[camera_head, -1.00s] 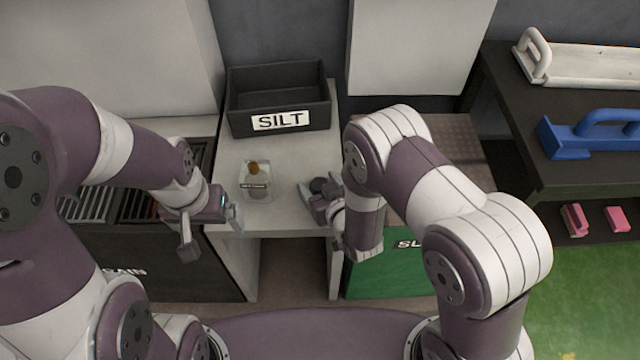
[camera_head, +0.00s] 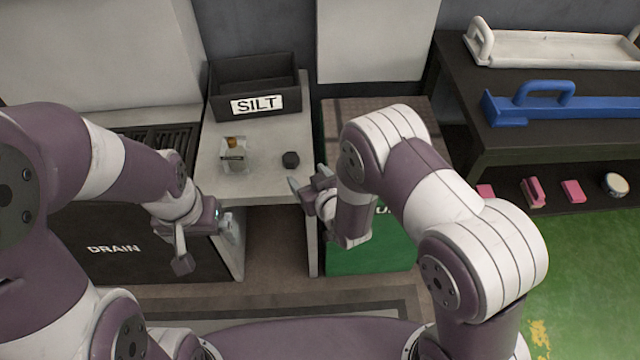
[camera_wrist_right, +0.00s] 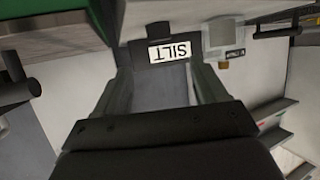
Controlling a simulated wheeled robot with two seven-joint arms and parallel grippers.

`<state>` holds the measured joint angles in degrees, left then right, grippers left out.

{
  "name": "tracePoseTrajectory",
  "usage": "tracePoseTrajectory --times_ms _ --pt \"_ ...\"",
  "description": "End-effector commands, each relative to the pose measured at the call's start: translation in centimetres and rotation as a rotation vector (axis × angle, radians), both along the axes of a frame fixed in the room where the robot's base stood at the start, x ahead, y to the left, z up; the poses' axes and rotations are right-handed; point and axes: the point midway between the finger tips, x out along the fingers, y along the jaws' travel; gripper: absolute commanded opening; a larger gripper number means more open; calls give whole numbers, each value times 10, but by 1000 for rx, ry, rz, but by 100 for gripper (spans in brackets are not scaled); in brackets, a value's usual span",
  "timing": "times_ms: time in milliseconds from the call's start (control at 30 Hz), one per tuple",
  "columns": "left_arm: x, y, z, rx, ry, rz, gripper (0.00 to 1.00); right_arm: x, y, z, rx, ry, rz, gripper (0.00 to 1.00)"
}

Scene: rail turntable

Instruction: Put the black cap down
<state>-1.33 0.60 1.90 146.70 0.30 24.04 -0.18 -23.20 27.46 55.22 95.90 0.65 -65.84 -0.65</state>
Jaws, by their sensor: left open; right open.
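The black cap (camera_head: 290,159) rests on the pale counter (camera_head: 265,180), right of the clear jar (camera_head: 234,157). The jar stands upright, has a small dark label and shows something brown at its top. My right gripper (camera_head: 308,183) is open and empty, just right of and nearer than the cap, apart from it. My left gripper (camera_head: 206,246) is open and empty in front of the counter's left part.
A dark bin labelled SILT (camera_head: 254,88) stands at the back of the counter. A drain unit (camera_head: 120,245) is at left, a green bin (camera_head: 370,250) at right. A dark shelf (camera_head: 560,140) holds a blue tool (camera_head: 545,108) and a white tray (camera_head: 550,48).

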Motion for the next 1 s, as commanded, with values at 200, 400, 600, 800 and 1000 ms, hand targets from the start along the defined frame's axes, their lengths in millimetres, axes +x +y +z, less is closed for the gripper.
tracePoseTrajectory --times_ms 200,400,600,800,1000 --pt "0 0 0 0 0 0 100 4 -6 5 -11 28 -14 71" --pt "0 0 0 0 0 0 100 -24 -93 60 -135 453 -182 71" --pt "0 0 0 0 0 0 100 -150 -165 109 -198 910 -320 71" --pt "0 0 0 0 0 0 100 -195 -176 120 -209 1043 -347 71" --pt "0 0 0 0 0 0 100 -194 -176 119 -209 1043 -346 71"
